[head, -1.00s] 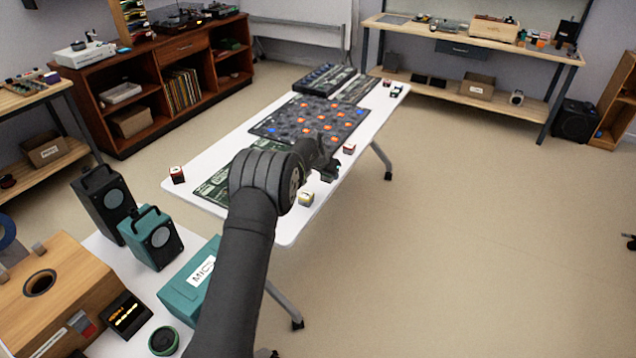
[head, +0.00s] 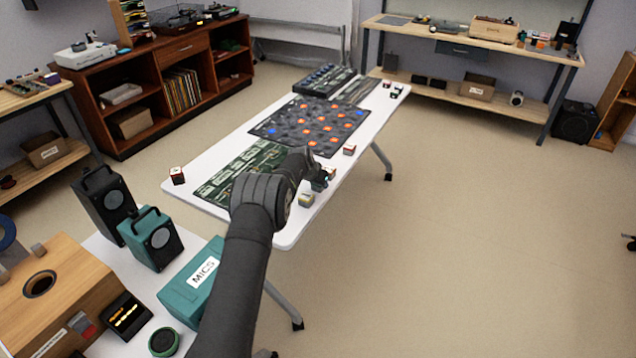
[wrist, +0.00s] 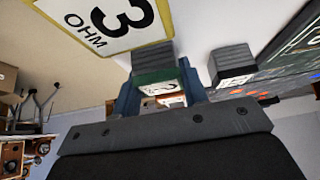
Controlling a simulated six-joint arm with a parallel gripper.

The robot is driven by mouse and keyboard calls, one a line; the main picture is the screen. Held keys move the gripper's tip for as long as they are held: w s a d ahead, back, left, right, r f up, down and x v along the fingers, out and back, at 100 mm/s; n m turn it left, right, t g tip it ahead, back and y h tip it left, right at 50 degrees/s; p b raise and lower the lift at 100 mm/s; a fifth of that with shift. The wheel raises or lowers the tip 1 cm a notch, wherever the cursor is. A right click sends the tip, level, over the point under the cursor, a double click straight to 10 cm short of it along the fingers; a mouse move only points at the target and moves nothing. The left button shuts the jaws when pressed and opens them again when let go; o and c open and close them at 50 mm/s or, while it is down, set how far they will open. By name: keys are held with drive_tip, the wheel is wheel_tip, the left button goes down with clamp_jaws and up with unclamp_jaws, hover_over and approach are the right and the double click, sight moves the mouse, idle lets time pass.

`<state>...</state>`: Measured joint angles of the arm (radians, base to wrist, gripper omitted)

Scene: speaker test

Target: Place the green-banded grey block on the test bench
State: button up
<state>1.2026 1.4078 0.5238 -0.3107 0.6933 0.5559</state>
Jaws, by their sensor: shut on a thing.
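The green-banded grey block (wrist: 157,76) is between the fingers of my gripper (wrist: 163,86) in the wrist view, with its ribbed grey body, green band and pale label showing. In the head view my gripper (head: 322,178) is near the right edge of the white table, and only a small bit of the block shows. A yellow-edged block labelled 3 OHM (wrist: 100,22) is close beside it in the wrist view; it stands at the table's near right corner in the head view (head: 306,200). Which surface is the test bench is not marked.
The white table (head: 290,228) bears a green board mat (head: 235,172) and a dark mat with orange and blue dots (head: 300,122). A red-banded block (head: 349,150) stands just beyond my gripper. Another block (head: 178,175) is at the left corner.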

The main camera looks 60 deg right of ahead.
drive_tip(key=o, duration=1)
drive_tip(key=shift+f, duration=0.15)
drive_tip(key=v, duration=1.6)
drive_tip(key=shift+w+d, duration=0.15)
drive_tip(key=shift+d, duration=0.15)
drive_tip(key=shift+o, duration=0.4)
drive_tip(key=shift+v, duration=0.9)
